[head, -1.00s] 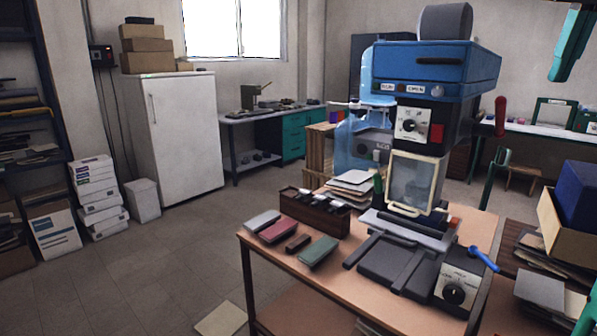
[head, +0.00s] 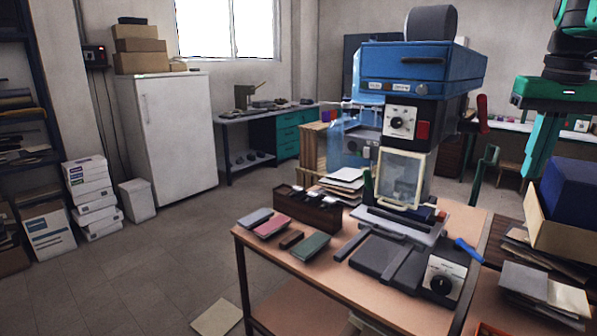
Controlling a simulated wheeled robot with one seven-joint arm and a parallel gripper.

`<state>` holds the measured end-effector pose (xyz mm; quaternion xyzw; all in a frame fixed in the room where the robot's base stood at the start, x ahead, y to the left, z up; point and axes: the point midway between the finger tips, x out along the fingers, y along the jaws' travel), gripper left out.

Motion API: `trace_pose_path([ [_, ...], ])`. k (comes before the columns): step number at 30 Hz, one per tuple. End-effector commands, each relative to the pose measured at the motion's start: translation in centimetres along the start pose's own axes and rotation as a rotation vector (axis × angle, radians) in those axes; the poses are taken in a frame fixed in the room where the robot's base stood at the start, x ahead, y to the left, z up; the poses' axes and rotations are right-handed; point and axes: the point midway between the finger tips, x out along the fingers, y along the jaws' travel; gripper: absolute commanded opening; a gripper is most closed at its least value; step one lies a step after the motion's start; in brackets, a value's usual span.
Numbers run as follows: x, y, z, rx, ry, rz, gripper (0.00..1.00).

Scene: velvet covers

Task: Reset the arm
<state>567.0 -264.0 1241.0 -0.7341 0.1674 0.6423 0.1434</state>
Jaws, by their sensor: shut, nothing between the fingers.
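My gripper (head: 538,150), teal and black, hangs at the right edge of the head view with its fingers pointing down. It is shut and empty, in front of the back bench and above the cardboard box at the right. Part of my arm is cut off by the top right corner. The blue press machine (head: 420,70) stands on the wooden table (head: 275,262), to the left of my gripper and apart from it. A grey cover (head: 255,217), a red cover (head: 272,227) and a green cover (head: 304,247) lie at the table's left end.
A dark rack (head: 308,209) stands behind the covers. A cardboard box (head: 560,236) holding a blue block (head: 577,200) sits at the right, beside stacked papers (head: 540,290). A white fridge (head: 175,140) stands back left.

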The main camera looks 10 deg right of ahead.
Motion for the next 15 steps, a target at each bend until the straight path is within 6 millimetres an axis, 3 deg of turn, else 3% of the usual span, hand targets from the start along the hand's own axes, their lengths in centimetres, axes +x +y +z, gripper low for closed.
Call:
trace_pose_path([
  [9, 13.4, -1.0, 10.1, 0.068, -0.081, 0.005, 0.00],
  [15, 20.4, -1.8, 16.8, 0.096, -0.122, 0.000, 0.00],
])
